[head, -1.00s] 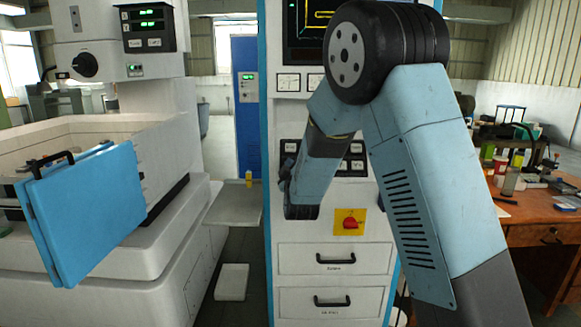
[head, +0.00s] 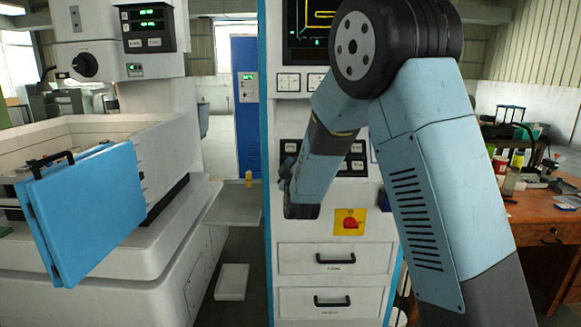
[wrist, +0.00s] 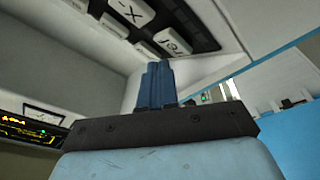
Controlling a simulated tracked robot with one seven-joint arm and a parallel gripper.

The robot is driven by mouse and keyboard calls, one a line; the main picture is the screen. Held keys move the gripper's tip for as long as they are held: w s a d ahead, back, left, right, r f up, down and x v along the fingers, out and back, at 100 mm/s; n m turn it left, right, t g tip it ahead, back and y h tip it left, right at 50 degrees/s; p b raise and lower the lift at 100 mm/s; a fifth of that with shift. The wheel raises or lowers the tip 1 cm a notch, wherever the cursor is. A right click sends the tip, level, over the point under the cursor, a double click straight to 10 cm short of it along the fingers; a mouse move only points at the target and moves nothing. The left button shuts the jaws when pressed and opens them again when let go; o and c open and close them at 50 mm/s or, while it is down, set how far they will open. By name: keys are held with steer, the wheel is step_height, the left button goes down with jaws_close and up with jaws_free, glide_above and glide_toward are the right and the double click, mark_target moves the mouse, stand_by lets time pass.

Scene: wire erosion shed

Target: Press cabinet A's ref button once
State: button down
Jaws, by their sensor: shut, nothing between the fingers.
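The ref button (wrist: 173,40), a pale key marked "ref", is in the dark key block at the top of the wrist view. A key marked "-X" (wrist: 133,10) is beside it to the left. My gripper (wrist: 156,68) is shut and empty, its blue fingertips just below the ref button in that view. I cannot tell whether they touch the panel. In the head view, the white cabinet (head: 288,232) with blue edges stands in the middle, and its key block (head: 355,160) is partly hidden by my arm. No letter on this cabinet is readable.
A yellow plate with a red switch (head: 350,222) is below the keys, above two drawers (head: 335,259). A grey shelf (head: 233,210) juts out left of the cabinet. A white machine with a blue door (head: 85,215) fills the left. A cluttered wooden desk (head: 545,215) is at right.

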steer(key=shift+s+r, duration=0.75)
steer(key=shift+s, duration=0.25)
steer(key=shift+s+r, duration=0.75)
steer(key=shift+s, duration=0.25)
steer(key=s+d+r+m+g, duration=0.2)
steer(key=s+d+m+g, duration=0.15)
steer(key=s+d, duration=0.35)
steer(key=s+d+r+m+g, duration=0.35)
steer(key=s+d, duration=0.25)
steer(key=d, duration=0.2)
steer(key=s+d+f+m+g+h, duration=0.1)
steer(key=s+d, duration=0.4)
steer(key=s, duration=0.8)
steer(key=s+d+f+m+g+h, duration=0.1)
steer(key=s+d+f+m+g, duration=0.2)
steer(key=s, duration=1)
steer(key=d+m+g, duration=0.1)
steer(key=g, duration=0.2)
steer(key=shift+s+d+m+h, duration=0.15)
steer(key=shift+d+m+h, duration=0.15)
steer(key=shift+d+h, duration=0.1)
